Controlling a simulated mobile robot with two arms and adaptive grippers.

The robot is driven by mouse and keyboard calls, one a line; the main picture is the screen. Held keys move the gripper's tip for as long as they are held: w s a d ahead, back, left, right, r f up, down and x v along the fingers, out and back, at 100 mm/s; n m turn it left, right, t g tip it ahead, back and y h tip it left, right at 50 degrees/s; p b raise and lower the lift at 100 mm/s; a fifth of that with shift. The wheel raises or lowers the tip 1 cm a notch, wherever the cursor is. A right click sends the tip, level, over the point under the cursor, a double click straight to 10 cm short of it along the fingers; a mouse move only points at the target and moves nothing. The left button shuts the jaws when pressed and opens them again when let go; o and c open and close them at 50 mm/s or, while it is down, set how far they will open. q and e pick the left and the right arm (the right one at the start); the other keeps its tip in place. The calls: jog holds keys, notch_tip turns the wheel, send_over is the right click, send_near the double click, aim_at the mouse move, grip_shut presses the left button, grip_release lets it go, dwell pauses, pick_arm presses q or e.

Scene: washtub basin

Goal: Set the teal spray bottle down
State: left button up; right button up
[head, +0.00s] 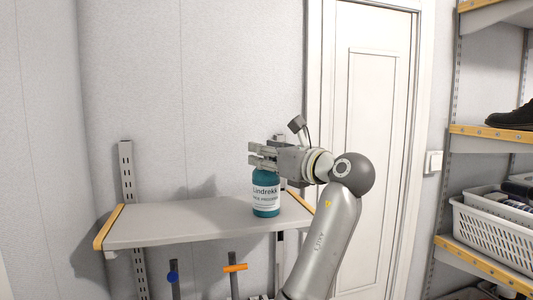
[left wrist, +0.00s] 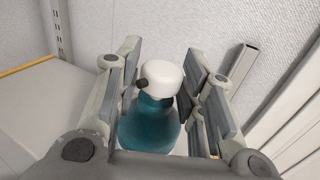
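The teal spray bottle (head: 266,196) with a white label stands upright at the right part of the grey shelf (head: 170,220), its base appearing to rest on the shelf top. In the left wrist view the teal bottle (left wrist: 150,128) shows its white cap and dark nozzle between the fingers. My left gripper (head: 262,156) is level with the bottle's top, which it hides in the head view. Its fingers (left wrist: 158,80) are spread either side of the cap, with gaps visible, so it looks open around the bottle. My right gripper is not in view.
The shelf left of the bottle is bare. Tools with a blue part (head: 172,277) and an orange part (head: 235,268) hang or stand below it. A white door (head: 375,130) is behind my arm. A rack at right holds a dark shoe (head: 512,118) and a white basket (head: 490,236).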

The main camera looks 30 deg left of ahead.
pick_arm(q)
jog(key=shift+o, duration=0.6)
jog(key=shift+r, duration=0.15)
jog(key=b+v, duration=0.6)
jog(key=v, duration=0.6)
jog(key=shift+r, duration=0.1)
